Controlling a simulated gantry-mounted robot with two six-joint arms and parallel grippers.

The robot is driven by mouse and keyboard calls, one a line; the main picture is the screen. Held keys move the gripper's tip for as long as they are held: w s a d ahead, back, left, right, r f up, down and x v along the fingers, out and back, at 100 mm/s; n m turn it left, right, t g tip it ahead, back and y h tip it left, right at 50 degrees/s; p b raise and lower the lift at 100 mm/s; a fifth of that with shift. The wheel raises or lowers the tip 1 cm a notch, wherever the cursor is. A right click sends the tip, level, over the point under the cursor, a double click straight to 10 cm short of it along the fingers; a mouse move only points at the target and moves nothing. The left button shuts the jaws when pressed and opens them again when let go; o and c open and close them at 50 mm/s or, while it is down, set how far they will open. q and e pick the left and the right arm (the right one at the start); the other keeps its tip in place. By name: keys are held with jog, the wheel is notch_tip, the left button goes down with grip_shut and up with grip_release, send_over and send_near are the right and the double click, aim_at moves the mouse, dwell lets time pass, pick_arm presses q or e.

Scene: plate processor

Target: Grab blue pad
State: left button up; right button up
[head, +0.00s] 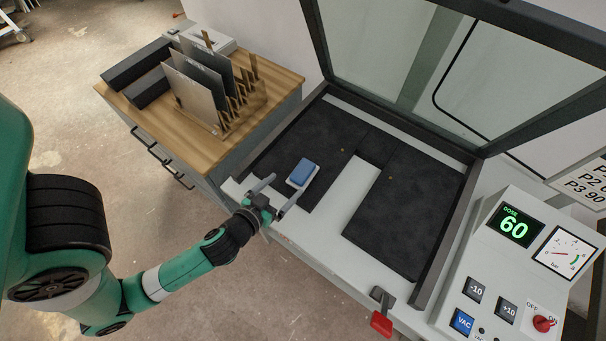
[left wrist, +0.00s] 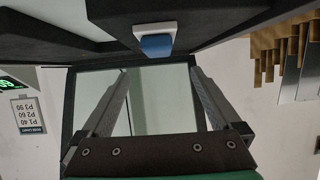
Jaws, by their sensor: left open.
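The blue pad (head: 303,171) sits on a small white holder (head: 292,184) at the front edge of the left dark panel of the processor. It also shows in the left wrist view, top centre (left wrist: 157,45), below the white piece in that picture. My left gripper (head: 286,185) is open and empty, just in front of the pad, with its two fingers pointing toward it. In the left wrist view the open fingers (left wrist: 158,75) lie either side of the pad's line, apart from it. My right gripper is in neither view.
The processor's glass lid (head: 440,60) stands raised behind the bed's dark panels (head: 415,215). A wooden-topped cabinet (head: 203,149) at left carries upright plates in a rack (head: 233,115). A control box (head: 482,262) and a red-handled lever (head: 381,323) stand at right.

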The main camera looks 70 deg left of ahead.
aim_at(303, 169)
pick_arm(q)
jog(key=x, duration=0.5)
jog(key=shift+w+a, duration=0.15)
jog(key=shift+w, duration=0.1)
jog(key=shift+w+a+f, duration=0.1)
jog(key=shift+w+f, duration=0.05)
jog(key=x, duration=0.5)
jog(key=shift+b, duration=0.3)
jog(key=c, duration=1.5)
